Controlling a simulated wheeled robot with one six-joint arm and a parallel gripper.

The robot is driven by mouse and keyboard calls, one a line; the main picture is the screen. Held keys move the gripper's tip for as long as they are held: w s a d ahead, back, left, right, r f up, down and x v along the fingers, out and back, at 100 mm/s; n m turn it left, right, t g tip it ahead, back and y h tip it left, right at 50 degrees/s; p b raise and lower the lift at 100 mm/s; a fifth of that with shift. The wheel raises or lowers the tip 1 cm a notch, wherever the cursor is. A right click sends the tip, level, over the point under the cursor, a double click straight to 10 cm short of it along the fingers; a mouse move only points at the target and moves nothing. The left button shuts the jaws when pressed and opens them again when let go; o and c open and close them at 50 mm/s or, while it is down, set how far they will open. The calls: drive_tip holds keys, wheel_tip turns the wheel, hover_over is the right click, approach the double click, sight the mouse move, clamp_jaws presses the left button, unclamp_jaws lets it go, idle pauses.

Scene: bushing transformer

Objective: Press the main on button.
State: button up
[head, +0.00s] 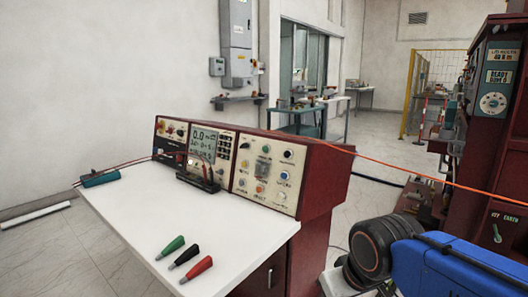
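A dark red control console (310,175) stands behind a white desk top (225,235). Its right panel (250,175) carries several coloured round knobs or buttons and small labels. A display (203,142) reading about 0.0 is in the middle. The left panel (167,129) has small red and yellow controls. The labels are too small to read, so I cannot tell which control is the main on button. My gripper is not in view.
Green, black and red probes (197,268) lie on the desk's front. A teal device (100,179) with red leads lies at its left. An orange cable (420,176) runs to a dark red cabinet (497,140) at right. Floor beyond the console is partly clear.

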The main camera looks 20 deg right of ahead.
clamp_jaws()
